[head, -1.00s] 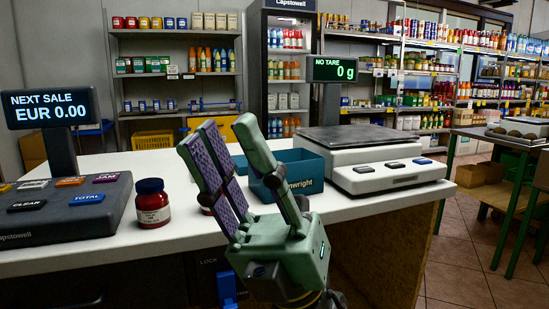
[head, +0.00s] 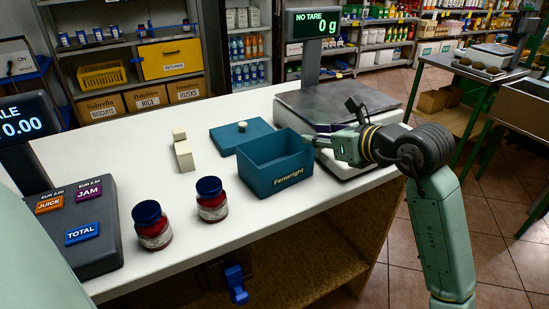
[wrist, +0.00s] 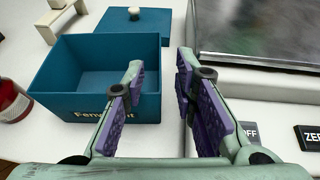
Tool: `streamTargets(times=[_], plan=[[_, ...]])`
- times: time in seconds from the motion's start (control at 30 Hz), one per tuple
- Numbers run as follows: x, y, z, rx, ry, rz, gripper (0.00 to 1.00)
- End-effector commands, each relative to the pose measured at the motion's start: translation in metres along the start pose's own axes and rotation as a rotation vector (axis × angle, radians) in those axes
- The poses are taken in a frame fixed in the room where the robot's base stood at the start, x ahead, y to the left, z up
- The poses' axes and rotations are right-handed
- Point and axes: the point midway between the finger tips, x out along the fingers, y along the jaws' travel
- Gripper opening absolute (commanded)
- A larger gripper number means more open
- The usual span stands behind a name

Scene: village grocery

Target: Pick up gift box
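The teal gift box (head: 275,178) stands open and upright on the white counter, with no contents visible in it. Its flat teal lid (head: 241,136) with a pale knob lies behind it. My gripper (head: 318,142) is at the box's right side. In the wrist view my gripper (wrist: 160,95) is open with nothing between its purple-padded fingers. There the left finger overlaps the right end of the box (wrist: 88,106) and the right finger is outside it. I cannot tell whether either touches the box. The lid also shows in the wrist view (wrist: 150,24).
A scale (head: 335,103) stands close behind and right of the box. Two red jars with blue lids, one (head: 152,226) and another (head: 211,200), stand left of it. The till (head: 75,230) is far left.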

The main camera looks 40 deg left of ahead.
Motion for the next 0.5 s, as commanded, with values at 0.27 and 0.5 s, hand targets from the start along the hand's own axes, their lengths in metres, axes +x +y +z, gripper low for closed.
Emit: streamTargets(times=[0.27,0.5], plan=[[0.025,0.001,0.001,0.001,-0.001,0.005,0.26],[0.058,0.0,-0.002,0.0,-0.002,0.005,0.26]])
